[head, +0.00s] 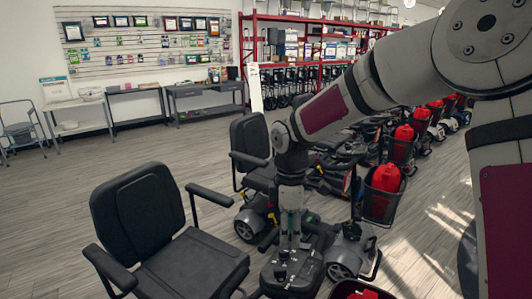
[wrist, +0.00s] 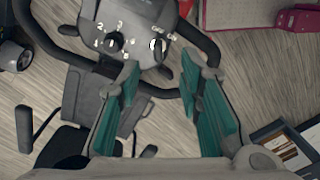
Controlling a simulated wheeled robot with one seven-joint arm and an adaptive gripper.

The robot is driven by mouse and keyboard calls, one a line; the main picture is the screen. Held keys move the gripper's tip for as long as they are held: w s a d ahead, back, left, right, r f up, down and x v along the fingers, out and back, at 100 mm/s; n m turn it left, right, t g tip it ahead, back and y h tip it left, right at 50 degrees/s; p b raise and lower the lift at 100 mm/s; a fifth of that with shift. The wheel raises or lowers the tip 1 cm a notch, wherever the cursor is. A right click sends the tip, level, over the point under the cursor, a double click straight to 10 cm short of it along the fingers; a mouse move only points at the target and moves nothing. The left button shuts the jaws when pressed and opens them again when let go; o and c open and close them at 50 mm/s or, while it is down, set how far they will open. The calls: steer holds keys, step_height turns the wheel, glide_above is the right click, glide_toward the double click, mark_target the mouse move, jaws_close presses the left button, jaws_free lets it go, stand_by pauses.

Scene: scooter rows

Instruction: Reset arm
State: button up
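I cannot tell the gap between fingertips and panel.
A black scooter seat with armrests (head: 140,212) stands at front left, another seat (head: 250,140) behind it. Scooters with red bags in baskets (head: 385,178) line the right. Tables (head: 205,88) and red shelving (head: 310,37) stand at the back. The left floor is clear.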

steer(key=s+d+r+m+t+h, duration=0.1)
steer(key=s+d+r+m+t, duration=0.1)
steer(key=s+d+r+m, duration=0.35)
steer(key=s+d+r+m+t, duration=0.1)
steer(key=s+d+r+m, duration=0.25)
steer(key=s+r, duration=0.4)
steer(key=s+d+r+m+t, duration=0.1)
steer(key=s+m, duration=0.3)
steer(key=s, duration=0.2)
steer(key=s+d+r+m+t+y, duration=0.1)
steer(key=s+d+m, duration=0.1)
steer(key=s+m, duration=0.2)
steer(key=shift+s+d+r+t, duration=0.15)
steer(key=shift+s+r+t, duration=0.2)
steer(key=shift+s, duration=0.6)
